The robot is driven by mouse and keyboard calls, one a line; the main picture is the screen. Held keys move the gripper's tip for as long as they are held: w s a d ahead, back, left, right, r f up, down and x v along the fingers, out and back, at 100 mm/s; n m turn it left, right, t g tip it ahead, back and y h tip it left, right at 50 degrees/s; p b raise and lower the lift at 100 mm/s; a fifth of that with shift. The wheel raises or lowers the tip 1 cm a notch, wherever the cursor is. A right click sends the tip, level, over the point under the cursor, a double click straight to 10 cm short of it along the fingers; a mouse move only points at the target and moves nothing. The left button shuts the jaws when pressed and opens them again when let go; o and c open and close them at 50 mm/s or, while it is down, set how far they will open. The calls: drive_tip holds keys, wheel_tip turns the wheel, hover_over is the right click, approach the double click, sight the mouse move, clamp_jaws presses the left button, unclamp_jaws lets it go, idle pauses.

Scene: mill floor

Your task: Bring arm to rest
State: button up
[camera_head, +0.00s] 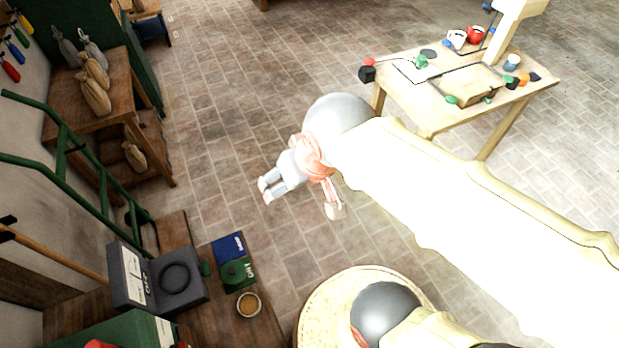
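My arm (470,215) is a broad, pale, overexposed shape stretching in from the right edge, with a grey rounded joint (340,118) at its far end. My gripper (267,190) is beyond that joint, near the middle of the view, above the brick floor. Its pale grey prongs point down and left, with a small gap between their tips. A pinkish part with a pale end (335,209) hangs to their right. I see nothing held in it. I cannot tell from this angle whether the fingers are open or shut.
A wooden table (425,110) with mugs and coloured knobs stands at upper right. A dark bench (262,325) at lower left holds an open grey case (182,283), booklets (236,272) and a small round tub (249,304). Sacks lie on a wooden stand (122,122). Brick floor (225,120) is clear between.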

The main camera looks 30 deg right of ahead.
drive_tip(key=shift+s+d+r+t, duration=0.15)
drive_tip(key=shift+s+d+r, duration=0.25)
drive_tip(key=shift+s+d, duration=0.15)
drive_tip(key=shift+s+d+r+t, duration=0.15)
drive_tip(key=shift+s+d+r, duration=0.25)
drive_tip(key=shift+s, duration=0.25)
wheel_tip(320, 180, down, 5)
drive_tip(key=b, duration=0.5)
